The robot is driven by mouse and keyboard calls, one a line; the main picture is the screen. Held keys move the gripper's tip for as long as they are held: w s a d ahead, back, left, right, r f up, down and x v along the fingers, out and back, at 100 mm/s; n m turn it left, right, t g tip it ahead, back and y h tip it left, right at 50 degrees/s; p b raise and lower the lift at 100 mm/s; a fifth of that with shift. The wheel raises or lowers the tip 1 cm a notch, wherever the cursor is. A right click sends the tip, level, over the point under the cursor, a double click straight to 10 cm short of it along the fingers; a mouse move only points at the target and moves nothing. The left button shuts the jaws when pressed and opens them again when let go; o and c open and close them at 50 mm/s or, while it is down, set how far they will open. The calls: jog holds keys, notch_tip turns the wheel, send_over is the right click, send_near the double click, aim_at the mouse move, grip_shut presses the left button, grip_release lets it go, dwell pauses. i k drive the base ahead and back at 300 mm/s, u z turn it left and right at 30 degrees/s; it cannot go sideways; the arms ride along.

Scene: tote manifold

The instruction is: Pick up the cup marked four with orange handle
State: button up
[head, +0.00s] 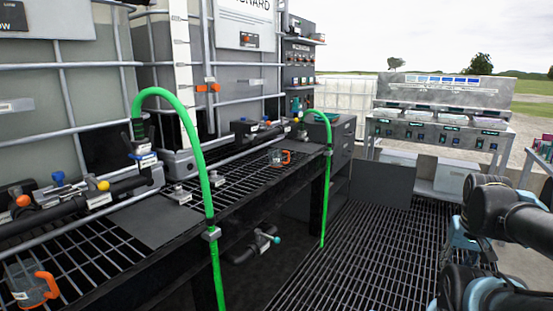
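Two clear cups with orange handles stand on the dark grated bench (150,225). The near cup (25,288) is at the lower left corner, with its handle to the right. The far cup (276,157) is near the middle, toward the bench's far end, also with its handle to the right. A pale label shows on the near cup, but I cannot read a number on either cup. My arm shows at the right edge, well apart from both cups. My gripper is not in view.
A green hose (208,165) arches up in front of the bench, and a second green hose (327,180) hangs by its far end. Pipes with valves (75,202) run along the back. The grated floor (375,250) is clear. A metal console (440,125) stands behind.

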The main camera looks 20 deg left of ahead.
aim_at(275, 154)
jog(key=u, duration=0.45)
jog(key=i, duration=0.9)
jog(key=u, duration=0.85)
jog(key=i, duration=0.35)
jog(key=u, duration=0.2)
